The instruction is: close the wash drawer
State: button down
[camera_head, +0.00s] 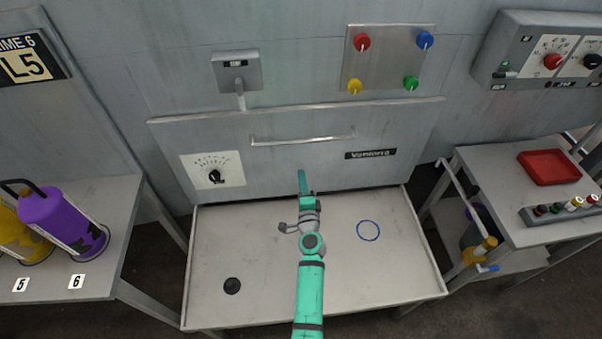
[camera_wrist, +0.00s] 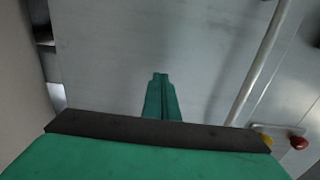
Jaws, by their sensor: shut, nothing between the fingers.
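The panel carries a long bar handle (camera_head: 302,139), a dial and a name plate. My gripper (camera_head: 302,175) is over the tray's back part, in front of the panel's lower middle and below the handle. Its fingers are shut and empty. In the wrist view the fingertips (camera_wrist: 160,76) point at the grey panel, with the handle (camera_wrist: 262,65) to the right. Contact cannot be told.
A side table at left holds a purple bottle (camera_head: 62,220) and a yellow one. A cart at right carries a red tray (camera_head: 549,167) and small vials. A plate with coloured knobs (camera_head: 388,58) and a spout (camera_head: 238,75) are on the wall above.

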jog(key=s, duration=0.9)
jog(key=shift+s+d, duration=0.15)
jog(key=shift+s, duration=0.25)
jog(key=s+a+f+n+g+h, duration=0.15)
jog(key=s+n, duration=0.25)
jog(key=s, duration=0.8)
jog(key=s+a+f+n+g, duration=0.1)
jog(key=s+f+n, duration=0.25)
jog(key=s, duration=0.85)
jog(key=s+a+r+n, duration=0.2)
jog(key=s+r+n, duration=0.3)
jog(key=s, duration=0.4)
jog(key=s+a+r+n, duration=0.2)
jog(key=s+r+n, duration=0.3)
jog(key=s+r, duration=0.3)
jog(key=shift+s+r+y, duration=0.15)
jog(key=shift+s+y, duration=0.3)
jog(key=shift+s, duration=0.8)
